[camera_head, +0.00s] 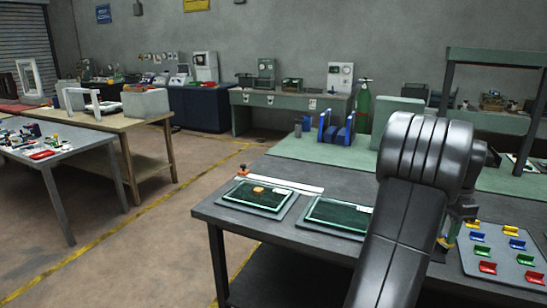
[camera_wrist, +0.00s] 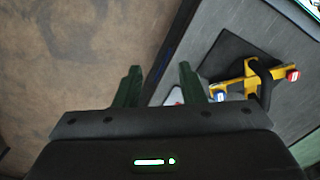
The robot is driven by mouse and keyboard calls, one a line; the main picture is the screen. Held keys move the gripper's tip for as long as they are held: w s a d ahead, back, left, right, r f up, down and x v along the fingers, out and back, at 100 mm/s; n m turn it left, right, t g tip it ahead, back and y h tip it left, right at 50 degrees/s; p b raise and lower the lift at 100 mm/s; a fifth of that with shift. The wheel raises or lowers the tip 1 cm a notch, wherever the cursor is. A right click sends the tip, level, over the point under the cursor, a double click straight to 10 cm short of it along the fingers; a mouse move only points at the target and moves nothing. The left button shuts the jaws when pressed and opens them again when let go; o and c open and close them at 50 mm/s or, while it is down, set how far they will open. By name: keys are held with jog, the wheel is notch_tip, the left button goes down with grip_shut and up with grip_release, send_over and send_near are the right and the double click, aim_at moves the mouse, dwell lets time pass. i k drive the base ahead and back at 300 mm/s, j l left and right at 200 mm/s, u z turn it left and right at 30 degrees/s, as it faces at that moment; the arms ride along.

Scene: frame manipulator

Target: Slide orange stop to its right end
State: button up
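A small orange stop (camera_head: 241,170) sits at the left end of a thin white rail (camera_head: 285,184), which runs along the dark workbench behind two green-framed trays. Its exact shape is too small to tell. My gripper (camera_wrist: 162,88) shows in the wrist view with its two dark green fingers apart and nothing between them. It hangs over the bench edge, with brown floor below on the left. In the head view my arm stands at the right, far from the stop, and mostly hides the gripper. The stop and rail are not in the wrist view.
An orange block (camera_head: 258,190) lies on the left tray (camera_head: 262,209); another tray (camera_head: 336,229) stands beside it. A yellow fixture (camera_wrist: 247,82) with red and blue ends is near my gripper. A panel (camera_head: 480,262) of coloured pieces lies at right. Blue uprights (camera_head: 337,136) stand behind.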

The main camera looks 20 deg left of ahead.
aim_at(244, 172)
jog(key=i+j+u, duration=0.25)
jog(key=i+j, duration=0.75)
jog(key=j, duration=0.35)
jog(key=i+j+u, duration=0.3)
jog(key=i+j, duration=0.75)
jog(key=j, duration=0.15)
